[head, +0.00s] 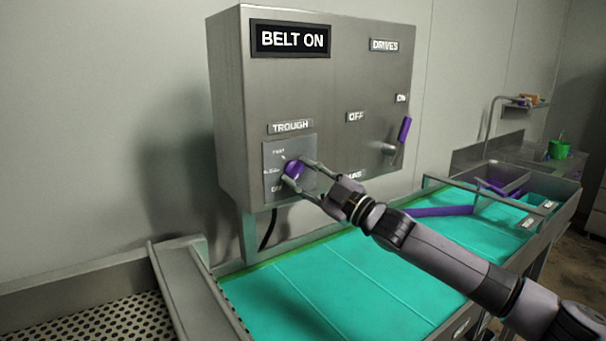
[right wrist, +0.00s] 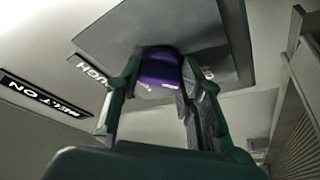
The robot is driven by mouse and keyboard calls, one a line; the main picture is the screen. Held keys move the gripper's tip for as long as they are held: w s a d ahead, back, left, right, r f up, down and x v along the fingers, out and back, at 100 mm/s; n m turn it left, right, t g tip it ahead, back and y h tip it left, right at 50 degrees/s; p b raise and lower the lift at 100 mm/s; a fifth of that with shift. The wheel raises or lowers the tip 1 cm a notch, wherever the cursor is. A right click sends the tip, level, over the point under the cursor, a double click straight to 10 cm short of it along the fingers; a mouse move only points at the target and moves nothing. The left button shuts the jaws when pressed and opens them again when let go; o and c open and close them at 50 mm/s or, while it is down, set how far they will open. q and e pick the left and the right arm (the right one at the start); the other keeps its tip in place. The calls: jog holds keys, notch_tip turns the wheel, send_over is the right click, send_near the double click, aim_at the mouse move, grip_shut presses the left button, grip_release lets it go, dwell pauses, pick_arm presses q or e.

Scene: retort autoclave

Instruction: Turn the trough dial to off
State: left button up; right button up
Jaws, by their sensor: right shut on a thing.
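The trough dial (head: 293,170) is a purple knob on a square plate (head: 272,187) under the TROUGH label (head: 291,126), on the front of a grey control box. The plate's marks appear to read FAST, SLOW and OFF; which one the dial points at I cannot tell. My right gripper (head: 296,174) has its two fingers around the dial and is shut on it. In the right wrist view the purple dial (right wrist: 160,68) sits between the fingertips. A sign on the box (head: 290,39) reads BELT ON. My left gripper is not in view.
A drives lever with a purple handle (head: 404,130) sticks out at the box's right, near its ON label. Below lies a teal belt (head: 340,290) with a purple bar (head: 440,211) across it. A perforated metal surface (head: 105,322) is at lower left.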

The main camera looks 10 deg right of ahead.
jog(key=o, duration=1.2)
jog(key=shift+c, duration=0.2)
jog(key=v, duration=1.2)
